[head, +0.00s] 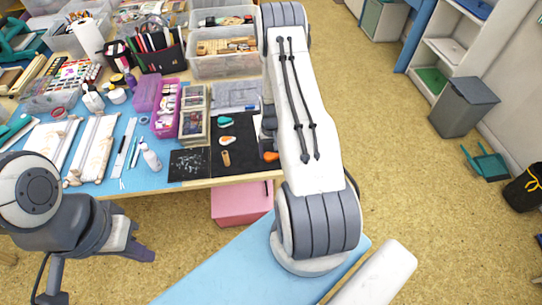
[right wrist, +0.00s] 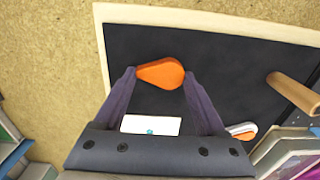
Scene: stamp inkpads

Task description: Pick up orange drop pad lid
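An orange drop-shaped piece (head: 270,156), the likely orange drop pad lid, lies on the black mat (head: 238,164) near the table's front edge. In the right wrist view the orange piece (right wrist: 160,73) sits between the tips of my right gripper (right wrist: 160,74). The fingers are apart, close to its two ends; I cannot tell whether they touch it. In the head view my right arm hides most of that gripper. A white-and-orange drop pad (head: 228,141) lies left of the orange piece. My left gripper (head: 142,250) hangs in front of the table, away from the objects; its opening is unclear.
A teal-and-white drop pad (head: 226,122) and a wooden cylinder (head: 226,158) share the mat. A dark speckled sheet (head: 189,163) lies to the left. Boxes, bottles and a pink case (head: 166,110) crowd the table further back and left.

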